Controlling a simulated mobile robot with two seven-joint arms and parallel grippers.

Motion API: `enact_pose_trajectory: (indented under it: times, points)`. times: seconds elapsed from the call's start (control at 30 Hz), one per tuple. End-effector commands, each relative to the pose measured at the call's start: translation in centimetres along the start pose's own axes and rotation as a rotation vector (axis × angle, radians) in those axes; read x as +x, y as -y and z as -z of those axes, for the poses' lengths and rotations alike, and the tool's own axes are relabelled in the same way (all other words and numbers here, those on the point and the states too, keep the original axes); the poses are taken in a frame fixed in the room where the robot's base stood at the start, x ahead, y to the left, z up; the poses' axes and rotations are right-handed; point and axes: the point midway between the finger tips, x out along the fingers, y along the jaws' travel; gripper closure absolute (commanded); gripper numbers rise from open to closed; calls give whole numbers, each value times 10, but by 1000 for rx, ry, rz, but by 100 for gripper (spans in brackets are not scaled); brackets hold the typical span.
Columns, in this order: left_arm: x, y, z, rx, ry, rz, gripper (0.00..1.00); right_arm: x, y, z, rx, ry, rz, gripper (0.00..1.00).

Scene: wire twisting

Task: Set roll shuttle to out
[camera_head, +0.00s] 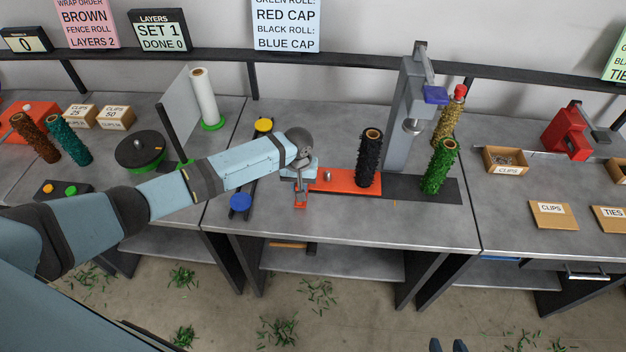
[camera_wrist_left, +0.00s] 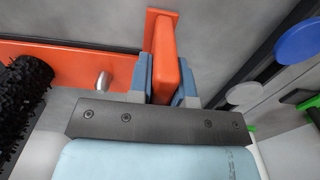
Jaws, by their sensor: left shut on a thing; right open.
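The roll shuttle (camera_head: 335,181) is a flat orange plate on a dark rail (camera_head: 405,188) on the middle bench. A black roll (camera_head: 369,158) stands upright on it. Its orange handle (camera_wrist_left: 166,50) is at the plate's left end. My left gripper (camera_head: 301,190) is shut on this handle, with its blue-grey fingers on both sides of it in the left wrist view (camera_wrist_left: 167,82). My right gripper (camera_head: 448,346) shows only as two dark fingertips, apart and empty, at the bottom edge, far from the shuttle.
A grey press column (camera_head: 401,115) stands behind the rail. A green roll (camera_head: 439,166) and a gold roll (camera_head: 449,122) stand at right. A blue disc (camera_head: 240,202) and a yellow disc (camera_head: 263,125) are left of the shuttle. The bench front (camera_head: 390,223) is clear.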

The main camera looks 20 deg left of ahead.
Motion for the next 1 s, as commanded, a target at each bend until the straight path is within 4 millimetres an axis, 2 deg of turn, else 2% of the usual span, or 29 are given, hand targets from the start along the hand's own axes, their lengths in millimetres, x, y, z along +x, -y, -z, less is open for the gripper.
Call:
enact_pose_trajectory:
  times: [0.03, 0.17, 0.53, 0.57, 0.6, 0.67, 1.0]
  points:
    - [-4, 7, 0, -3, 1, 2, 100, -5, -1, 8, 0, -4, -2, 57]
    - [-2, 17, 0, -2, 0, 1, 100, -7, -4, 13, -2, -8, -10, 57]
    - [0, 22, 1, -1, -1, 4, 100, -6, -5, 6, 0, 5, -11, 57]
    - [0, 22, 1, -1, -1, 4, 76, -6, -4, 6, 1, 6, -11, 57]
    - [0, 22, 1, -1, -1, 4, 67, -6, -4, 5, 1, 6, -11, 57]
    - [0, 21, 1, -1, -1, 3, 55, -6, -4, 6, 1, 6, -11, 57]
    - [-4, 20, 0, 0, -1, 0, 55, -7, -2, 8, 2, 1, -8, 57]
